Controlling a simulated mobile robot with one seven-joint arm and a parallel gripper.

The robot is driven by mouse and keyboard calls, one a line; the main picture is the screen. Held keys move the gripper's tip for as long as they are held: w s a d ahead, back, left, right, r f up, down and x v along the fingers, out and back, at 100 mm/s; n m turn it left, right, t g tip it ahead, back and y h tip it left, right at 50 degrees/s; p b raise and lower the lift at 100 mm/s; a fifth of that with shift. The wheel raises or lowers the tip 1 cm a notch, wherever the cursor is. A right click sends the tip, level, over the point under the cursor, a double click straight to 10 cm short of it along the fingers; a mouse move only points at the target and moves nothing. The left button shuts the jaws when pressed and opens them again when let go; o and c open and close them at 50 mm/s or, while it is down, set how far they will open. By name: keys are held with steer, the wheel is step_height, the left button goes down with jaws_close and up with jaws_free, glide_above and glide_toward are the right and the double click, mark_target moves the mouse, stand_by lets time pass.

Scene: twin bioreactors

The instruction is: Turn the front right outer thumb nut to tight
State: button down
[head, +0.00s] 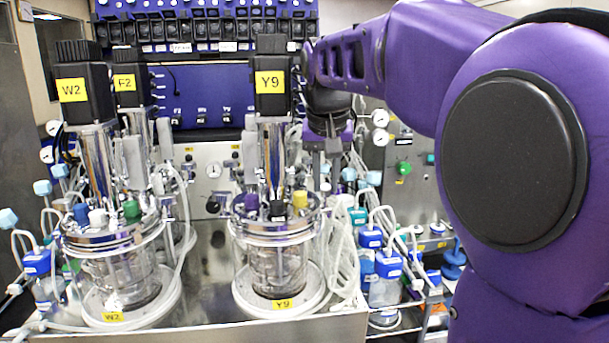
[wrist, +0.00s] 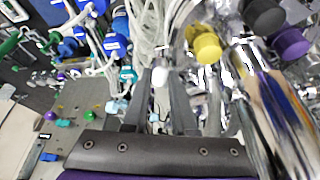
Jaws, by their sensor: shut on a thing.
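My gripper (head: 322,172) is at the right side of the head plate (head: 262,232) of the vessel labelled Y9, pointing down. In the wrist view my gripper (wrist: 160,82) has its two grey fingers a small gap apart. A small pale thumb nut (wrist: 160,75) shows between the fingertips, and the fingers are shut on it. In the head view the nut cannot be made out. How far it is turned cannot be told.
Yellow (wrist: 207,48) and purple (wrist: 289,43) caps and the shiny motor column (wrist: 280,110) stand close to the right of the fingers. Pale tubes (head: 345,250) hang right of the vessel. Blue-capped bottles (head: 387,275) stand further right. The vessel labelled W2 (head: 115,270) is at left.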

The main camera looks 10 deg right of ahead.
steer(key=shift+m, duration=0.6)
steer(key=shift+h, duration=0.3)
steer(key=c, duration=0.7)
jaws_free()
steer(key=v, duration=1.7)
steer(key=shift+s+r, duration=0.1)
steer(key=shift+r, duration=0.15)
